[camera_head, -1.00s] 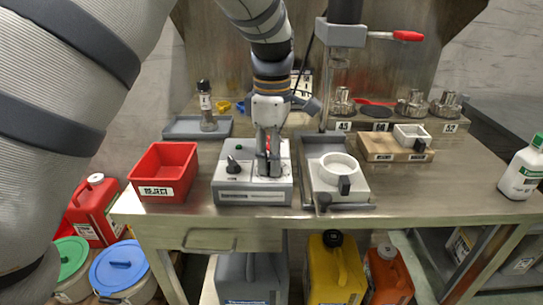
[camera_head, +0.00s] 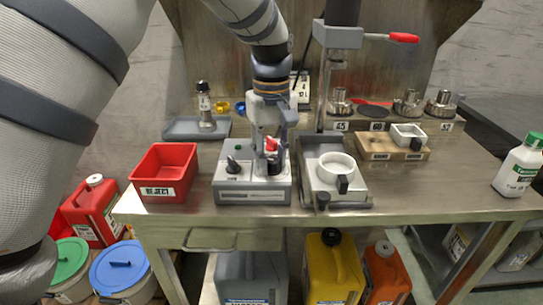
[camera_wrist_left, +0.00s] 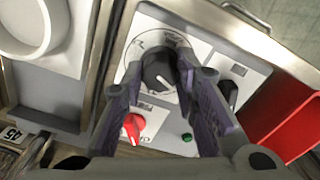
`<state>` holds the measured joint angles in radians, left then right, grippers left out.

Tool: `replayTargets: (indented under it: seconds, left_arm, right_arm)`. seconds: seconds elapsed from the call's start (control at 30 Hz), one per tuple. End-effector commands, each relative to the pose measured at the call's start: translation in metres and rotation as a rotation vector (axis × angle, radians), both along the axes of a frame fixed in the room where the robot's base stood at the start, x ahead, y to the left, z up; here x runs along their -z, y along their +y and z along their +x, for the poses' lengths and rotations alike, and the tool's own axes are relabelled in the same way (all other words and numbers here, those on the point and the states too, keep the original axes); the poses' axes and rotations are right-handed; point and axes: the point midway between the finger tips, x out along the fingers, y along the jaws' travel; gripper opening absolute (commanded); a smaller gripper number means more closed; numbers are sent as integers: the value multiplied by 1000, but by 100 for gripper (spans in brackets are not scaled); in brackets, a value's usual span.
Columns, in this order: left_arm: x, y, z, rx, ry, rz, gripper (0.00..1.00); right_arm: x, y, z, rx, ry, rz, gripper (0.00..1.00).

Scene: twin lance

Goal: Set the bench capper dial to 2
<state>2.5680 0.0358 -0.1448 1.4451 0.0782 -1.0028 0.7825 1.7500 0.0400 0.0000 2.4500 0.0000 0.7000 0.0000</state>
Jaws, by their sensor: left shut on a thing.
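The bench capper control box (camera_head: 232,197) is a grey box with a pale top panel on the bench. Its dial (camera_wrist_left: 158,72) is a black knob on a round white scale, seen in the left wrist view. My left gripper (camera_head: 271,167) points down over the right part of the box. In the left wrist view its fingers (camera_wrist_left: 160,78) lie on either side of the dial and are shut on it. The fingers hide part of the scale, and I cannot read the dial's setting. My right gripper is not in view.
The panel also has a smaller black knob (camera_head: 233,166), a red knob (camera_wrist_left: 132,126) and a green button (camera_wrist_left: 187,137). A red bin (camera_head: 165,165) stands left of the box. A tray with a white ring (camera_head: 336,168) and the press column stand close on the right.

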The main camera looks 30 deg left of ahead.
Motion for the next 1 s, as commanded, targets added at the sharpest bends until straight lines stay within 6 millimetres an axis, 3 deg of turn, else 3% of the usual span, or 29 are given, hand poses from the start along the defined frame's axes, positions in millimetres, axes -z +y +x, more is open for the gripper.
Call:
replayTargets:
  seconds: [1.0]
  left_arm:
    - [-1,-1,1,962,-3,-1,0]
  right_arm:
    - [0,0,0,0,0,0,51]
